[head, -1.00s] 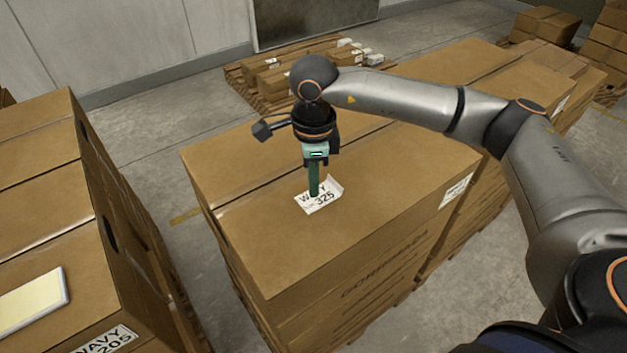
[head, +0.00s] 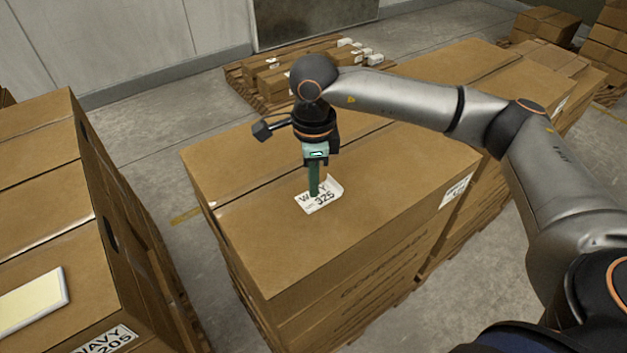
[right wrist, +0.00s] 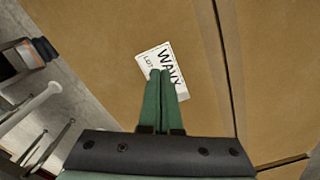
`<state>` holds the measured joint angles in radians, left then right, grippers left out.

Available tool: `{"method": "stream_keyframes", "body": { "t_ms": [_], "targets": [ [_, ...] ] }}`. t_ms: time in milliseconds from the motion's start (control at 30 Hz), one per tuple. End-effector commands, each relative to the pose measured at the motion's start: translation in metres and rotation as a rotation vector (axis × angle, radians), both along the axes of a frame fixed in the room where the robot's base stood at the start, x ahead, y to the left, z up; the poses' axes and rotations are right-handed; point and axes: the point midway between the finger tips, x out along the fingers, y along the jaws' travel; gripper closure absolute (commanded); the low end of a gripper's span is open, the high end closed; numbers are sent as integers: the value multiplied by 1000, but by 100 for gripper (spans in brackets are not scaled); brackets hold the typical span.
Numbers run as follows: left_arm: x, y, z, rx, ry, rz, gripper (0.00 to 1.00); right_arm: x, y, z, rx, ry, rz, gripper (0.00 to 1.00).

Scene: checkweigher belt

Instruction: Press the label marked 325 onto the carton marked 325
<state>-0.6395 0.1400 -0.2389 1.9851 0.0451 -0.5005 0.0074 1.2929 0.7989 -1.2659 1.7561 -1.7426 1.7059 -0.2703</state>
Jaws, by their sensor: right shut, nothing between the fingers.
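The white label marked WAVY 325 (head: 322,203) lies on the top of a large brown carton (head: 300,250) in the middle of the head view. Its right end looks slightly raised. My right gripper (head: 314,194) points down with its green fingers shut and empty, their tips at the label. In the right wrist view the closed fingertips (right wrist: 160,73) cover part of the label (right wrist: 172,58), so contact cannot be told for sure. The carton's own marking on its right side (head: 456,190) is too small to read. My left gripper is not in view.
Another carton marked WAVY 205 (head: 105,341) stands at the left, with a pale yellow, white-edged pad (head: 35,302) on top. More cartons (head: 455,75) stand behind my right arm. A low pallet with boxes (head: 285,75) is at the back. Bare floor lies between the cartons.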

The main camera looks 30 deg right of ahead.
Motion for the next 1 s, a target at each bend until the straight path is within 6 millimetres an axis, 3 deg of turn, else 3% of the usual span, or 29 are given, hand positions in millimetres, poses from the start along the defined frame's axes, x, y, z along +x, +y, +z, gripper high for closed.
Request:
{"method": "stream_keyframes", "body": {
  "t_ms": [1000],
  "targets": [
    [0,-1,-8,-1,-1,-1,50,0,0,-10,0,0,0,100]
  ]
}}
